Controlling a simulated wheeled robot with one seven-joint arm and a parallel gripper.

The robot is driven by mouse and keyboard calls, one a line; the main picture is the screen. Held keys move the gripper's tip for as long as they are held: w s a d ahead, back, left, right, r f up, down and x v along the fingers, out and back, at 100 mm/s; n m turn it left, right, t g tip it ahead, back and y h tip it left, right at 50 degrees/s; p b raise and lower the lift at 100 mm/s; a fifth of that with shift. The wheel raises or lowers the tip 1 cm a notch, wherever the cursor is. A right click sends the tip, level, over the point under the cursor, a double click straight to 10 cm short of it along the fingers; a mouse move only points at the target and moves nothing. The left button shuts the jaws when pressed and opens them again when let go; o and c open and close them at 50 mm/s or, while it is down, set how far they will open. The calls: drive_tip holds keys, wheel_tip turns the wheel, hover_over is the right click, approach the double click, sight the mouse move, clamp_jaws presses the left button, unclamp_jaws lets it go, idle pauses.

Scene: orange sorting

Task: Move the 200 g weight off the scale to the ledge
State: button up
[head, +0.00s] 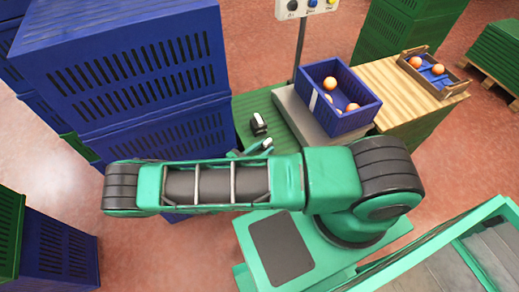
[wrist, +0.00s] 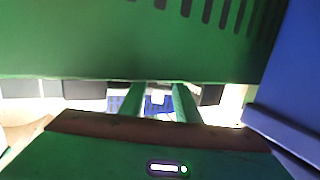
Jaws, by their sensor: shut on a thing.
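My gripper (head: 260,149) is low over the green slatted surface, left of the scale (head: 318,128). It is shut on a small pale thing (head: 268,142), which I take for the 200 g weight; its marking is not readable and my arm and fingers partly hide it. In the wrist view a pale bit (wrist: 158,97) of it shows between the two green fingers. The green slatted ledge (head: 244,108) lies between the blue crate stack and the scale. A dark weight with a pale side (head: 258,124) stands on it, just beyond my gripper.
A blue crate (head: 345,118) with several oranges stands on the scale. Tall blue crates (head: 130,70) rise close on the left. A wooden table (head: 398,88) with an orange-filled tray (head: 444,92) is at right. A post with a button panel (head: 304,8) stands behind.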

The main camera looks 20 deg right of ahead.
drive_tip(key=o, duration=1.2)
drive_tip(key=shift+c, duration=0.2)
drive_tip(key=v, duration=1.2)
drive_tip(key=shift+s, duration=0.1)
